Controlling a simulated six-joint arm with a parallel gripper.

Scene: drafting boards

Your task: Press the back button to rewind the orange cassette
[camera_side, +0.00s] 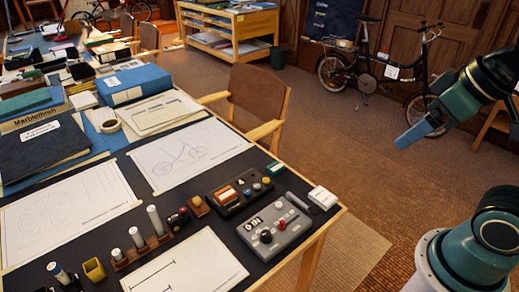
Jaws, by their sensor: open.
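A small dark device (254,197) lies near the table's right edge, with an orange and white block (228,194) on its left part that may be the orange cassette. Small yellow and blue buttons (262,183) sit on its right part; their markings are too small to read, so I cannot tell which is the back button. My gripper (408,138) is at the upper right, in the air beyond the table's edge and well apart from the device. It is open, though its fingers overlap in this view, and nothing shows in it.
A grey box (275,229) with a display and knobs stands in front of the device. A white block (322,197), a green block (275,168) and a wooden rack of cylinders (143,246) are nearby. A wooden chair (257,103) stands behind the table. Floor between table and arm is clear.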

